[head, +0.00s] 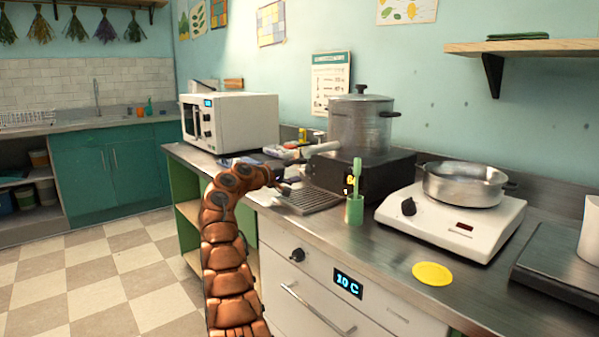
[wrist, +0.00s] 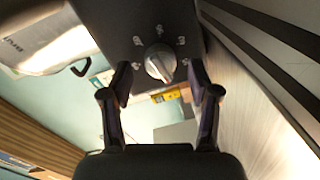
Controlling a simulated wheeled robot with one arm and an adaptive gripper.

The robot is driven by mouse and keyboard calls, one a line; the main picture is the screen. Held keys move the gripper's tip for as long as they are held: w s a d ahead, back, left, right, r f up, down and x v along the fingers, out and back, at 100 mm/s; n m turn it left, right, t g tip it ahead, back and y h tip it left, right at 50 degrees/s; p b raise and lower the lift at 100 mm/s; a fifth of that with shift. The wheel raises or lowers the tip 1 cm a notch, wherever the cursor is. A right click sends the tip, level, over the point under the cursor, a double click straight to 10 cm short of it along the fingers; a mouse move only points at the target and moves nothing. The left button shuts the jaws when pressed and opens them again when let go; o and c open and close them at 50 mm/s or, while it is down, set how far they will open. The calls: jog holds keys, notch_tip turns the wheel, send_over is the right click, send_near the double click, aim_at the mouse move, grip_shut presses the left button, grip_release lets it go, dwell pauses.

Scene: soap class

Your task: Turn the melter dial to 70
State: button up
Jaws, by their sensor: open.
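The melter is a black box (head: 385,178) with a lidded see-through pot (head: 360,125) on top, on the counter in the head view. A small yellow display shows on its front; I cannot read it. Its dial (wrist: 160,62) is a silver knob with a pale pointer ridge on the black panel in the wrist view. Marks stand around the dial, too small to read. My gripper (wrist: 161,78) is open, with one finger on each side of the dial; I cannot tell if they touch it. In the head view my gripper (head: 290,186) is small, at the melter's left front.
A green cup with a green brush (head: 355,208) stands in front of the melter. A white hot plate (head: 455,228) with a metal pan is to the right, near a yellow disc (head: 432,274). A white microwave (head: 235,120) stands left. A ribbed tray (head: 310,200) lies below my gripper.

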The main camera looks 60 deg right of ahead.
jog(key=v, duration=1)
jog(key=shift+w+a, duration=0.15)
jog(key=shift+a, duration=0.2)
